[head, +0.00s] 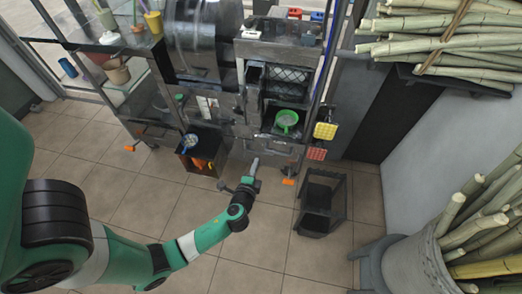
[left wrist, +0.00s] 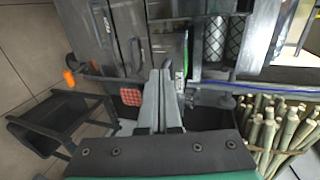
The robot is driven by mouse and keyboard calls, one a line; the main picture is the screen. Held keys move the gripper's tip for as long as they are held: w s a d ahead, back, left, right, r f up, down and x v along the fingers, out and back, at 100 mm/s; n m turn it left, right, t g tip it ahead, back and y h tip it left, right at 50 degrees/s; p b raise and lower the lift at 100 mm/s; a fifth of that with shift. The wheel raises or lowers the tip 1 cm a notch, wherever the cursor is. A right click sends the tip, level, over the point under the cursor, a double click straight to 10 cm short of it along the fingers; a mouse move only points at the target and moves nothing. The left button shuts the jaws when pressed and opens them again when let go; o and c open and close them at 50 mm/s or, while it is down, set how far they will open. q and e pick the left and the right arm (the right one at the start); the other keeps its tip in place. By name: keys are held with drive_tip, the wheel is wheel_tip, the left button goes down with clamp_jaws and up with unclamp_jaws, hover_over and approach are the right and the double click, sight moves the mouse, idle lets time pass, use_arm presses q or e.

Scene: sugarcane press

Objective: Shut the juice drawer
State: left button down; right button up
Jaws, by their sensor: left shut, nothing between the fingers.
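The press cabinet (head: 240,105) stands at the back, dark metal with several panels and an open bay. A green strainer (head: 286,119) sits at the bay's lower front, on what looks like the juice drawer; I cannot tell how far that drawer stands out. My left gripper (head: 254,163) is shut and empty, low in front of the cabinet. In the left wrist view, the shut fingers (left wrist: 159,76) point at the metal fronts, beside a panel with a bar handle (left wrist: 138,50). I cannot tell whether they touch. My right gripper is out of view.
A black stool (head: 318,205) stands on the floor right of my left gripper. A dark open box (head: 203,163) with orange things is to the left. A bin (head: 418,262) of cane stands at right. Tiled floor in front is mostly clear.

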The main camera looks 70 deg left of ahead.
sight(263, 143)
use_arm(q)
drive_tip(key=x, duration=0.2)
drive_tip(key=b+x, duration=0.1)
drive_tip(key=x, duration=0.2)
drive_tip(key=b+x, duration=0.1)
drive_tip(key=x, duration=0.2)
drive_tip(key=shift+w+a+r, duration=0.1)
drive_tip(key=shift+a+r, duration=0.05)
drive_tip(key=shift+r, duration=0.2)
drive_tip(key=shift+w+a, duration=0.25)
drive_tip(key=shift+a, duration=0.1)
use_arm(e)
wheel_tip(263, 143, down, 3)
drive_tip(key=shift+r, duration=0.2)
